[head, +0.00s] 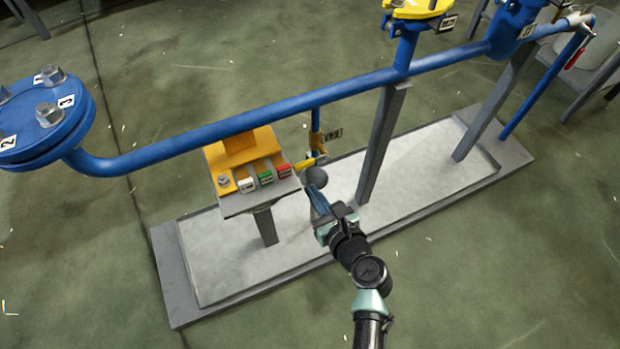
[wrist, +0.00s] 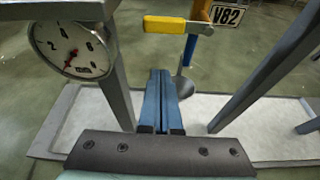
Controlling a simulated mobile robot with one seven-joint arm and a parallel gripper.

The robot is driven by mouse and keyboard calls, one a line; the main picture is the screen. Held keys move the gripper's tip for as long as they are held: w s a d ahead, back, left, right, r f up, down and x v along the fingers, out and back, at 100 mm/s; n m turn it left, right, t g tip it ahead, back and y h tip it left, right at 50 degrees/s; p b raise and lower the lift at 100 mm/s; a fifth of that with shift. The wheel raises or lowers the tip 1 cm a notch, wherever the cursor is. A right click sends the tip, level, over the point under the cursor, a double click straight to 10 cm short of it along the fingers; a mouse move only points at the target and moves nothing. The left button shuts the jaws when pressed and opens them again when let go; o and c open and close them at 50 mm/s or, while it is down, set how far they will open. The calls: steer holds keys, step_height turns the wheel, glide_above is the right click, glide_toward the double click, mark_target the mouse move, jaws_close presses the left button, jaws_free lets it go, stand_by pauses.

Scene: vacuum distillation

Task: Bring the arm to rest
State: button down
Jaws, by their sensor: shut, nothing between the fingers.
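My gripper (head: 319,201) is at the end of my arm, which reaches in from the bottom of the head view. Its blue fingers are together and empty, and they also show in the wrist view (wrist: 160,98). The fingertips are just below a valve with a yellow handle (wrist: 165,25) and a tag reading V82 (wrist: 228,15).
A blue pipe (head: 250,121) crosses above the gripper. A gauge (wrist: 73,46) hangs left of the fingers. A grey post (head: 380,145) stands right. Open floor (head: 480,290) lies at the lower right.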

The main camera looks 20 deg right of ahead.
steer(key=p+v, duration=0.2)
steer(key=v, duration=0.5)
steer(key=shift+a, duration=0.15)
steer(key=w+a+r+n+t, duration=0.1)
steer(key=w+r+n, duration=0.55)
steer(key=r, duration=0.45)
steer(key=w+a+r+n+t, duration=0.2)
steer(key=w+r+n, duration=0.3)
steer(key=r+n, duration=0.45)
steer(key=w+a+r+n+t, duration=0.1)
steer(key=a+r+n+t, duration=0.2)
steer(key=r, duration=0.7)
steer(key=w+a+r+n, duration=0.15)
steer(key=r+n, duration=0.35)
steer(key=r, duration=0.5)
steer(key=s+a+r+n+t, duration=0.4)
steer(key=s+r+n, duration=0.3)
steer(key=r, duration=0.6)
steer(key=s+a+r+n+t, duration=0.4)
steer(key=s+r, duration=0.4)
steer(key=r, duration=0.6)
step_height(320, 180, up, 38)
steer(key=p, duration=3.8)
steer(key=shift+f+n+g+h+p, duration=0.25)
steer(key=shift+n+g+h+p, duration=0.05)
steer(key=shift+n+h+p, duration=0.1)
steer(key=shift+w, duration=0.1)
